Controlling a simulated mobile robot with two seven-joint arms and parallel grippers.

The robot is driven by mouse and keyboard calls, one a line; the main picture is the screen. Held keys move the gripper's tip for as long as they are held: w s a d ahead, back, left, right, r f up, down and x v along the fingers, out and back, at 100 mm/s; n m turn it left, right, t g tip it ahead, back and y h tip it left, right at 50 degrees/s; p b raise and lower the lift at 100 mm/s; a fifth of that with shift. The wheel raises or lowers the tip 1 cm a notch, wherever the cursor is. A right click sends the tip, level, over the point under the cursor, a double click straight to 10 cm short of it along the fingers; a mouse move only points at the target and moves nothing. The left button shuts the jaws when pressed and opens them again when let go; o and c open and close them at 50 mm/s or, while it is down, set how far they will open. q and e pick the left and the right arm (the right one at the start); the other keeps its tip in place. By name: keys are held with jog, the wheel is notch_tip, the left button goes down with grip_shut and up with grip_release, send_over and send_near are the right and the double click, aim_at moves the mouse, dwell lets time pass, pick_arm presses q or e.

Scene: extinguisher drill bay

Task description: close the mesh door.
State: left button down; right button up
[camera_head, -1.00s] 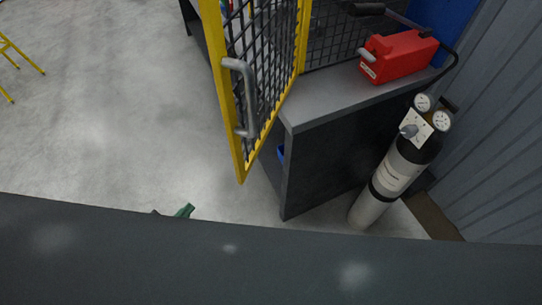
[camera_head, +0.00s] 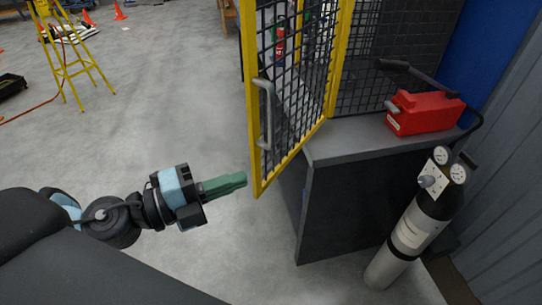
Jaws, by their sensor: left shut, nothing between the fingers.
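The mesh door (camera_head: 294,92) has a yellow frame and dark wire mesh. It stands open, swung out from the dark grey cabinet toward me. Its grey bar handle (camera_head: 266,115) is upright near the door's free edge. My left gripper (camera_head: 243,179) has green fingers, shut and empty. It points right, with its tips close to the lower free corner of the door frame. I cannot tell whether they touch it. My right gripper is not in view.
A red case (camera_head: 424,112) sits on the cabinet top (camera_head: 350,140). A gas cylinder (camera_head: 410,238) with gauges stands at the right by the corrugated wall. A yellow stepladder (camera_head: 70,62) and cones stand far left.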

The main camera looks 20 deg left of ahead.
pick_arm(q)
jog(key=shift+w, duration=0.25)
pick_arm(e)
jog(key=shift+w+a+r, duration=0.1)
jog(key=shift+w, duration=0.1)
pick_arm(q)
jog(key=w+d+p, duration=0.3)
jog(key=w, duration=0.5)
jog(key=shift+w, duration=0.3)
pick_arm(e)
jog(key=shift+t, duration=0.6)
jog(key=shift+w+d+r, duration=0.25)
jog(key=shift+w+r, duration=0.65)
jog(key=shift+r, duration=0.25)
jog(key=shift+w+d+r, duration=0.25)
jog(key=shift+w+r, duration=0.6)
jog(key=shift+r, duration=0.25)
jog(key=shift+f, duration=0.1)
